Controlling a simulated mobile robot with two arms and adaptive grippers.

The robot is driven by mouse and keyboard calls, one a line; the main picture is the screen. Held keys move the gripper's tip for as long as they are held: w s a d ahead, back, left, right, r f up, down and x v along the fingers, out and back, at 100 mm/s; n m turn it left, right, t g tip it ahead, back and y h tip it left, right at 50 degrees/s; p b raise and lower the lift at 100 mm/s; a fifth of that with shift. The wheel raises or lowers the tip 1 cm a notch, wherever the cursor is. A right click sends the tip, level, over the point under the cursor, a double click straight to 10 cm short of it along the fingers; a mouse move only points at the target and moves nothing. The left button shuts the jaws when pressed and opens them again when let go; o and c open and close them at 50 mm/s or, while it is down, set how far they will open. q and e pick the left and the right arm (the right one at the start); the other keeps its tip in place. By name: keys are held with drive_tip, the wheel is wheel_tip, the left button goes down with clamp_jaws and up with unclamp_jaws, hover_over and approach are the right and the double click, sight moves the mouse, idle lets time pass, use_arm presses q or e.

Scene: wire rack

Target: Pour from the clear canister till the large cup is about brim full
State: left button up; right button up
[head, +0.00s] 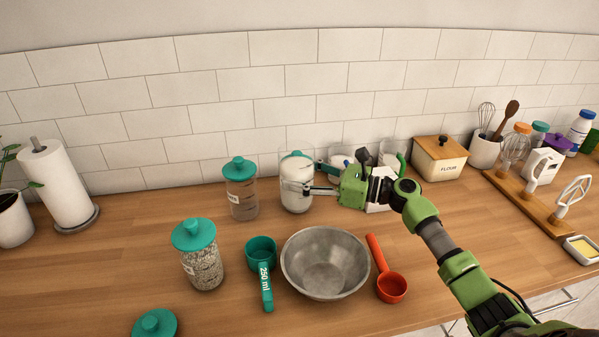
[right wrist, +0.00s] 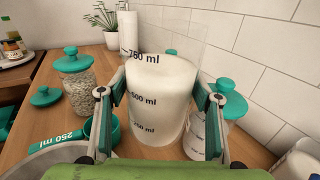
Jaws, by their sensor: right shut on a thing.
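The clear canister (head: 297,198) holds white contents and stands upright near the wall. In the right wrist view the canister (right wrist: 160,105) shows volume marks, and its contents reach about the 750 ml mark. My right gripper (head: 310,189) is shut on it, with fingers on both sides (right wrist: 160,97). I cannot tell whether its base touches the counter. The large cup is the teal 250 ml measuring cup (head: 261,249), apart from the canister, left of the bowl. Its inside looks plain teal; its bottom is not clearly visible. My left gripper is not in view.
A metal bowl (head: 325,263) and a red scoop (head: 390,287) lie right of the cup. Lidded jars stand left of the cup (head: 203,266) and near the wall (head: 241,193). A loose teal lid (head: 155,324) lies at the front. The counter's left side has room.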

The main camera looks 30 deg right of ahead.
sight(296, 199)
drive_tip(key=shift+s+f, duration=0.15)
drive_tip(key=shift+f, duration=0.2)
wheel_tip(296, 199, down, 3)
drive_tip(key=shift+f+b, duration=0.1)
drive_tip(key=shift+b, duration=1.15)
drive_tip(key=shift+f+b, duration=0.3)
drive_tip(key=shift+f, duration=0.2)
drive_tip(key=shift+s+a+f+n+g+h+b, duration=0.1)
drive_tip(key=shift+f+n+g+h+b, duration=0.05)
drive_tip(key=shift+f+n+b, duration=0.2)
drive_tip(key=shift+s+a+f+n+g+h+b, duration=0.1)
drive_tip(key=shift+n+g+h+b, duration=0.1)
drive_tip(key=shift+n, duration=0.25)
drive_tip(key=shift+a+f+n+h+b, duration=0.3)
drive_tip(key=shift+f+n+b, duration=0.25)
drive_tip(key=shift+n, duration=0.25)
drive_tip(key=shift+a+n+h, duration=0.2)
drive_tip(key=shift+n+h, duration=0.05)
drive_tip(key=shift+n, duration=0.05)
